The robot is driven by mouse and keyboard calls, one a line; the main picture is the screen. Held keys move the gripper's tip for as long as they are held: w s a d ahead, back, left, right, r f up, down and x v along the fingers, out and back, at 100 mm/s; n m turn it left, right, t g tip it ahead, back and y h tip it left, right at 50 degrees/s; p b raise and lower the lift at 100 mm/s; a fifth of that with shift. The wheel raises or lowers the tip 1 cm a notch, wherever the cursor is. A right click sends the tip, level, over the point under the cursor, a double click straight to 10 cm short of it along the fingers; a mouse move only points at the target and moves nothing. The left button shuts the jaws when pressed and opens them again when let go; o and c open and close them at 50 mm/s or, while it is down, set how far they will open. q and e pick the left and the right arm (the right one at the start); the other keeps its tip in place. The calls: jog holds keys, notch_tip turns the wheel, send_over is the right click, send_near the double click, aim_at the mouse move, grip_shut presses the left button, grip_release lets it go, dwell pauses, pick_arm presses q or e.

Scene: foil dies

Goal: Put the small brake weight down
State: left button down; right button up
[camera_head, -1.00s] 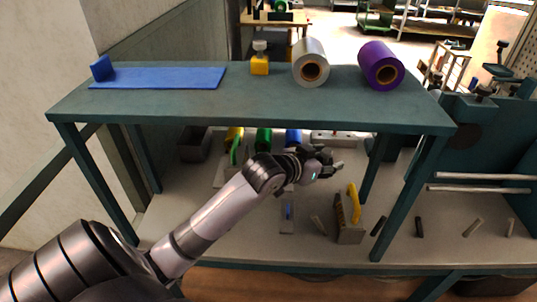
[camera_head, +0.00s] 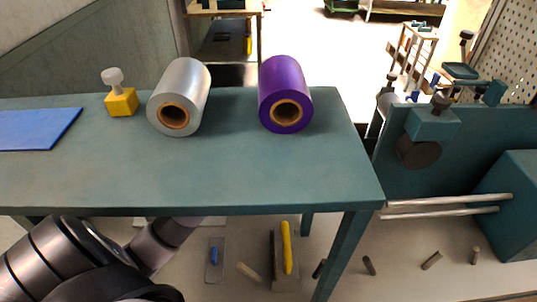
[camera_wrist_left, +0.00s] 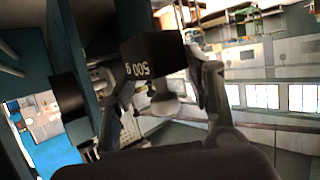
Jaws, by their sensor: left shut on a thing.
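A dark block marked "500 g", which I take as the small brake weight (camera_wrist_left: 150,58), is between the fingers of my left gripper (camera_wrist_left: 162,88) in the left wrist view. The fingers are shut on it, and it looks held in the air, tilted in that view. In the head view, my left arm comes in at the lower left and passes under the teal table top (camera_head: 215,178). The gripper and the weight are hidden there. My right gripper is not in view.
A silver foil roll (camera_head: 184,88), a purple roll (camera_head: 287,85), a yellow-based stamp (camera_head: 121,102) and a blue mat (camera_head: 38,128) lie on the table top. A teal machine with two metal rods (camera_head: 450,205) stands at right. Small tools and a yellow-handled piece (camera_head: 286,248) lie below.

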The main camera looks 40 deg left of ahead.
pick_arm(q)
jog(key=shift+s+f, duration=0.2)
jog(key=shift+f, duration=0.75)
jog(key=f, duration=0.8)
jog(key=f+b, duration=0.1)
jog(key=f, duration=0.4)
jog(key=shift+w, duration=0.25)
notch_tip(320, 180, down, 4)
jog(key=shift+r+b, duration=0.2)
jog(key=shift+b, duration=0.1)
jog(key=shift+f, duration=0.55)
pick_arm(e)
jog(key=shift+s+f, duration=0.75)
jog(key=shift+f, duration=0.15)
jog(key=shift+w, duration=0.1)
pick_arm(q)
jog(key=c, duration=0.8)
grip_release()
jog(key=shift+f, duration=0.15)
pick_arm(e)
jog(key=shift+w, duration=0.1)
pick_arm(q)
jog(key=shift+o, duration=0.2)
